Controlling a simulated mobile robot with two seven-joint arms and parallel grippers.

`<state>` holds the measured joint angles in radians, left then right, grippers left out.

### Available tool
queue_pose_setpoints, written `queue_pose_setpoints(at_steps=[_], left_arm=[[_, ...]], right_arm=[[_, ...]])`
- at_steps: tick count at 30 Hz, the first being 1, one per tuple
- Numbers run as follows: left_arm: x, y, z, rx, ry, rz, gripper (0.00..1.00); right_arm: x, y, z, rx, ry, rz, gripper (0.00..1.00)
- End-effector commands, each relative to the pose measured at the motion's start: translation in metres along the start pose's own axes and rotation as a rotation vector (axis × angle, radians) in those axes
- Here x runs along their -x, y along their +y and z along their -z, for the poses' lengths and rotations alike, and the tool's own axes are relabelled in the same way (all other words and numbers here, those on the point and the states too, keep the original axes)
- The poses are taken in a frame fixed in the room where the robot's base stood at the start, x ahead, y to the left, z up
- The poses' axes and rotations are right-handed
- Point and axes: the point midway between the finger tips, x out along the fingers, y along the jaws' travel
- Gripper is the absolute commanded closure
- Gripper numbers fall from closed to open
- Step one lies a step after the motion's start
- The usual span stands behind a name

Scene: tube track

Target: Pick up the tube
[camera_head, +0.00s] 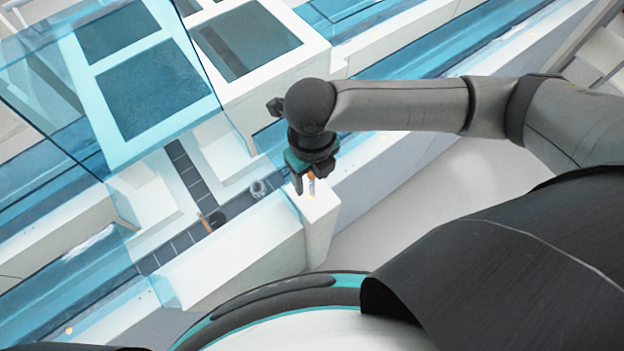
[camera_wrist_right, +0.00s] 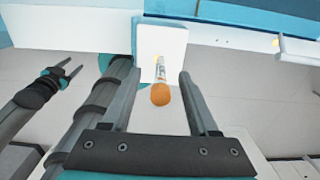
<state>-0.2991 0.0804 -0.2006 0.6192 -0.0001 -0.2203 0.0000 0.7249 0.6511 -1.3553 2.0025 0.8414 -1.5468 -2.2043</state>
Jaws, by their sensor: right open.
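The tube (camera_wrist_right: 161,70) has an orange cap and a pale labelled body. In the right wrist view it shows at the white block, cap towards the camera. My right gripper (camera_wrist_right: 161,76) is open, with one finger on each side of the tube and visible gaps to both. In the head view my right gripper (camera_head: 306,186) is over the end of the white block, and a little of the tube (camera_head: 311,186) shows between its fingers. My left gripper (camera_wrist_right: 66,72) shows at the left of the wrist view, fingers apart and empty.
The white block (camera_head: 320,215) ends just right of the gripper. A dark segmented track (camera_head: 187,172) runs to its left, with a small orange-brown item (camera_head: 206,223) and a small metallic round part (camera_head: 258,188). Blue transparent covers (camera_head: 150,90) stand at upper left.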

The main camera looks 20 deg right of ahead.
Motion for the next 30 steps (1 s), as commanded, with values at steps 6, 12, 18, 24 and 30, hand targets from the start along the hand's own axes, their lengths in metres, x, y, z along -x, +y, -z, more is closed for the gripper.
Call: queue_pose_setpoints(at_steps=[6,12,18,24,30], left_arm=[[-0.004,0.000,-0.001,0.000,-0.001,0.000,0.47],[-0.003,0.000,-0.001,0.000,-0.001,0.000,0.47],[-0.003,0.000,-0.001,0.000,-0.001,0.000,0.47],[-0.003,0.000,-0.001,0.000,0.000,0.000,0.47],[-0.003,0.000,-0.001,0.000,0.000,0.000,0.47]], right_arm=[[-0.018,-0.001,0.000,0.000,-0.001,0.001,0.40],[-0.018,-0.001,-0.001,0.000,-0.002,0.001,0.41],[-0.018,-0.001,-0.001,0.000,-0.002,0.001,0.63],[-0.018,-0.001,-0.001,0.000,-0.002,0.001,0.86],[-0.018,-0.001,-0.001,0.000,-0.002,0.001,1.00]])
